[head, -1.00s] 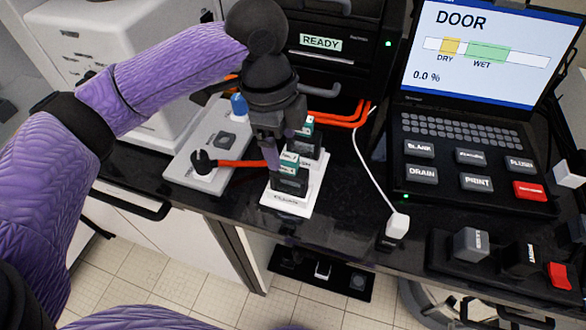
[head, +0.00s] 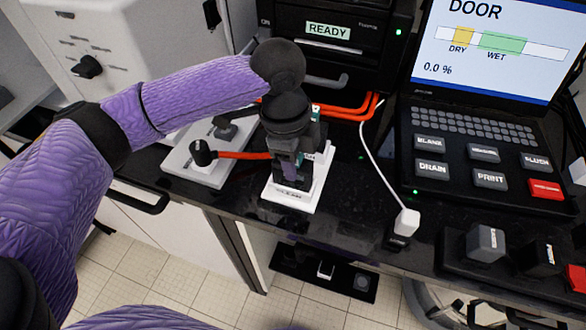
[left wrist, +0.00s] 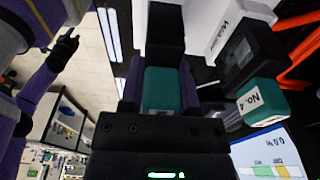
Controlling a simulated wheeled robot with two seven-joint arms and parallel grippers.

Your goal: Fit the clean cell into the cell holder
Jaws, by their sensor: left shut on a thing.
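My left gripper (head: 291,172) points down over the front of a white tray (head: 290,197), whose front label seems to read CLEAN. In the left wrist view its purple fingers (left wrist: 160,88) are shut on a dark cell with a teal cap (left wrist: 162,88). In the head view that cell is mostly hidden behind the gripper, and I cannot tell whether it still rests on the tray. A second cell (left wrist: 255,75), with a teal cap marked No.4, stands beside it. I cannot make out the cell holder for certain. My right gripper is not in view.
A black unit labelled READY (head: 328,30) stands behind, with orange hoses (head: 345,114) in front. A grey plate with a black knob (head: 202,152) lies left. The screen (head: 495,45) and button panel (head: 470,165) are at right. A white cable plug (head: 407,222) lies on the counter.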

